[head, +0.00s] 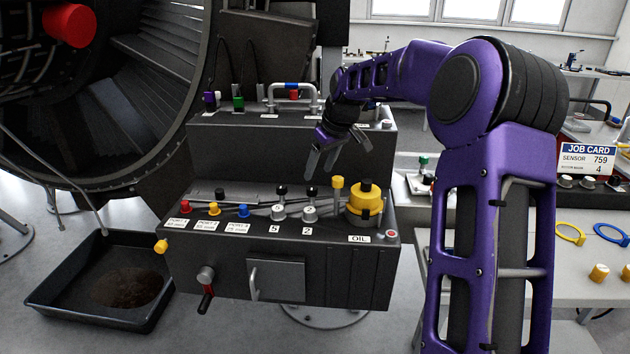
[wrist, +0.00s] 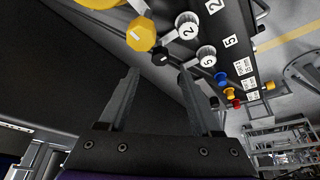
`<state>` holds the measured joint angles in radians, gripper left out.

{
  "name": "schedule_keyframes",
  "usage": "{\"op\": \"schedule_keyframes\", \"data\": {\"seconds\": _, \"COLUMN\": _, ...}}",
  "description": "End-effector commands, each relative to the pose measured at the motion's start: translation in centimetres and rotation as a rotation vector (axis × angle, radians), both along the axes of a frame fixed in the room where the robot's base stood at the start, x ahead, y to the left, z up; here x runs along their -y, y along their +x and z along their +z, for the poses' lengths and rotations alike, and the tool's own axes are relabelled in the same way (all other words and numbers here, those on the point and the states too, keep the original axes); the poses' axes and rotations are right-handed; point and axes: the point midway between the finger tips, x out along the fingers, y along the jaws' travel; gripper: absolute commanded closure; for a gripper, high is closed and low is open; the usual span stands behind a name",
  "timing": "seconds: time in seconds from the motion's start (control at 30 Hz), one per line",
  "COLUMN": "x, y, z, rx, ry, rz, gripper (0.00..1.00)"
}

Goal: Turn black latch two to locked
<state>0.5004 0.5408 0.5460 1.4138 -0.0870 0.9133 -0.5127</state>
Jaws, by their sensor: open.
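A black-knobbed latch (head: 310,192) stands upright on the front ledge of the dark bay unit, above a plate marked 2 (head: 308,231). In the wrist view its black knob (wrist: 161,56) shows just beyond my fingertips, beside a white disc marked 2 (wrist: 187,30). A similar latch (head: 282,190) is to its left, above a plate marked 5 (head: 275,229). My gripper (head: 340,162) is open and empty, above and behind the latch. Its two fingers (wrist: 158,74) point toward the latch without visible contact. I cannot tell the latch's lock state.
A yellow knob (head: 338,182) and a large yellow oil cap (head: 367,197) stand close right of the latch. Blue (head: 243,211), yellow (head: 214,209) and red (head: 186,207) plugs line the ledge to the left. A handle rail (head: 292,86) is on the upper box behind.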

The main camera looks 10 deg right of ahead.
Motion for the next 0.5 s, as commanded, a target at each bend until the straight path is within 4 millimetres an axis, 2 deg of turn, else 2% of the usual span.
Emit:
{"op": "schedule_keyframes", "data": {"seconds": 0.03, "x": 0.3, "y": -0.4, "z": 1.3, "rx": 0.004, "ry": -0.001, "rz": -0.003, "gripper": 0.35}}
{"op": "schedule_keyframes", "data": {"seconds": 0.2, "x": 1.0, "y": -1.8, "z": 5.2, "rx": 0.004, "ry": -0.002, "rz": -0.002, "gripper": 0.35}}
{"op": "schedule_keyframes", "data": {"seconds": 0.4, "x": 1.7, "y": -3.0, "z": 8.5, "rx": 0.002, "ry": -0.001, "rz": -0.001, "gripper": 0.35}}
{"op": "schedule_keyframes", "data": {"seconds": 0.5, "x": 1.8, "y": -3.4, "z": 9.4, "rx": 0.000, "ry": 0.000, "rz": 0.000, "gripper": 0.35}}
